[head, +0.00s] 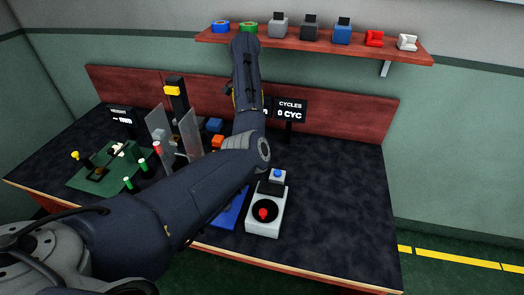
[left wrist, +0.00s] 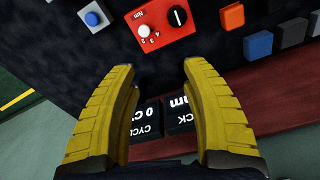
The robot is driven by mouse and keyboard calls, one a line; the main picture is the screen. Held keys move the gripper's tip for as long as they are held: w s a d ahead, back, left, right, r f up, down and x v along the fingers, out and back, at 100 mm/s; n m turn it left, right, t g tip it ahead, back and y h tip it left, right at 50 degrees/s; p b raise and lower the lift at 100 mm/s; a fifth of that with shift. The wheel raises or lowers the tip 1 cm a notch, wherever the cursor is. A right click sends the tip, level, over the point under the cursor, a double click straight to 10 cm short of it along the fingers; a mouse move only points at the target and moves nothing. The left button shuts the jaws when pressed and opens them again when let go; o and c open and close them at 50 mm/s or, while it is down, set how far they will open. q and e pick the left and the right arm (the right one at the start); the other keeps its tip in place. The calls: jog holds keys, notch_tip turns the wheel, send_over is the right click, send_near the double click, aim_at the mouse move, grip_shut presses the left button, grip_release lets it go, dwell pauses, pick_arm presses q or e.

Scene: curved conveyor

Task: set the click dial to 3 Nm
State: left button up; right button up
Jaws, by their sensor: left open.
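The click dial is on a red box (left wrist: 163,28) marked "Nm", at the top middle of the left wrist view. It has a black knob (left wrist: 177,16) with a white line and, beside it, a white round part (left wrist: 145,30) near the figures 4, 3 and 2. Which figure is set cannot be told. My left gripper (left wrist: 160,70) has two yellow fingers, spread apart and empty. In the picture the red box lies above and between the fingertips, clear of them. In the head view my left arm hides the box and most of the gripper. My right gripper is not seen.
A grey box with a blue button (left wrist: 92,18) stands beside the red box. Orange (left wrist: 232,15) and blue (left wrist: 258,45) blocks lie on its other side. The cycles display (head: 290,108) stands at the back. A white box with a red knob (head: 264,213) is in front. The table's right side is clear.

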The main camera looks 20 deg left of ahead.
pick_arm(q)
jog(key=shift+m+g, duration=0.3)
jog(key=shift+m, duration=0.1)
jog(key=d+f, duration=0.1)
jog(key=f, duration=0.5)
jog(key=d+f, duration=0.1)
jog(key=f, duration=0.6)
jog(key=d+f, duration=0.1)
jog(key=f, duration=0.5)
jog(key=shift+s+d+f, duration=0.15)
jog(key=shift+d, duration=0.05)
jog(key=shift+c, duration=0.4)
grip_shut()
